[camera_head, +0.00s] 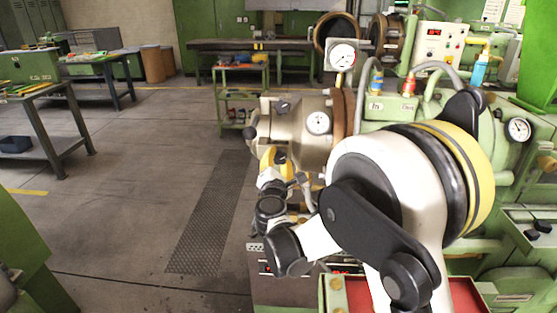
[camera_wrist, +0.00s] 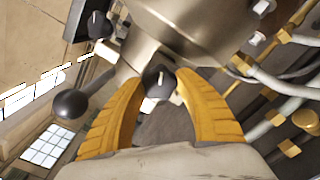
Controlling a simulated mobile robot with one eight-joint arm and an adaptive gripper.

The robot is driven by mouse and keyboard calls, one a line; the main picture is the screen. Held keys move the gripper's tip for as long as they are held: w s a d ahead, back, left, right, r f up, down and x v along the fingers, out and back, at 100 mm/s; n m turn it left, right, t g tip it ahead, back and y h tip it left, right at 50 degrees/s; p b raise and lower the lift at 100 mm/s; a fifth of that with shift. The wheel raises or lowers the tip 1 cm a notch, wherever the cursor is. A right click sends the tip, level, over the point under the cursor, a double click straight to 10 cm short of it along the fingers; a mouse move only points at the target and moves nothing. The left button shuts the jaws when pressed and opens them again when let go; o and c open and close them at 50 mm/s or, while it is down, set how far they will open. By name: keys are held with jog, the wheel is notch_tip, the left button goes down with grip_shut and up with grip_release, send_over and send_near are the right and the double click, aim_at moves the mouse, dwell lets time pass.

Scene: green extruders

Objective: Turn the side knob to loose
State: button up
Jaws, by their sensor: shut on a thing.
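The side knob (camera_wrist: 160,82) is small and black with a white mark, below a metal cylinder of the extruder in the wrist view. My gripper (camera_wrist: 160,88) has its two yellow fingers on either side of the knob and is shut on it. The white mark points roughly up in the picture. In the head view my gripper (camera_head: 277,160) is at the extruder's metal head (camera_head: 298,125), on its left lower side. The knob between the fingers cannot be made out there.
A lever with a black ball (camera_wrist: 72,104) is left of the fingers, close by. A second black knob (camera_wrist: 99,24) is at upper left. Pipes with brass fittings (camera_wrist: 285,60) run on the right. A dial gauge (camera_head: 318,122) is on the extruder head. Open floor lies left.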

jog(key=shift+n, duration=0.5)
jog(key=o, duration=1.2)
jog(key=shift+s, duration=0.1)
jog(key=s, duration=1.1)
jog(key=shift+s+a, duration=0.2)
jog(key=shift+s, duration=0.2)
